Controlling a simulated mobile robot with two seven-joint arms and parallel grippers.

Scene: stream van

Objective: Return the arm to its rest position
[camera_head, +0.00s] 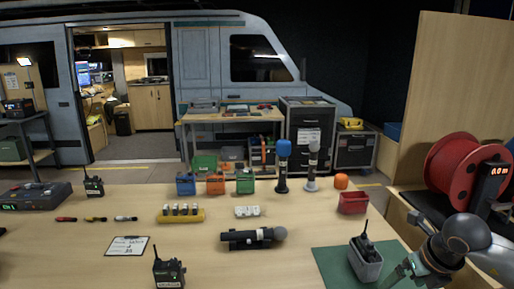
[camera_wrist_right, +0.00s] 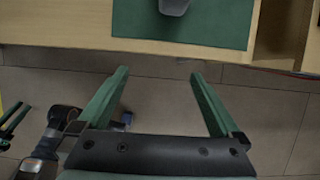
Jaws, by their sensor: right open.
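My right gripper (camera_wrist_right: 158,75) is open and empty in the right wrist view, its two green fingers spread over bare floor in front of the table edge. In the head view my right arm comes in at the lower right, and a green finger (camera_head: 394,277) shows beside the grey holder. The grey holder (camera_head: 367,264) has a black radio in it and stands on the green mat (camera_head: 328,262). The holder's base also shows at the top of the right wrist view (camera_wrist_right: 174,6), apart from the fingers. Green and black parts at that view's left edge may be my left gripper.
A red cable reel (camera_head: 462,172) stands at right. Floor before the table is clear.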

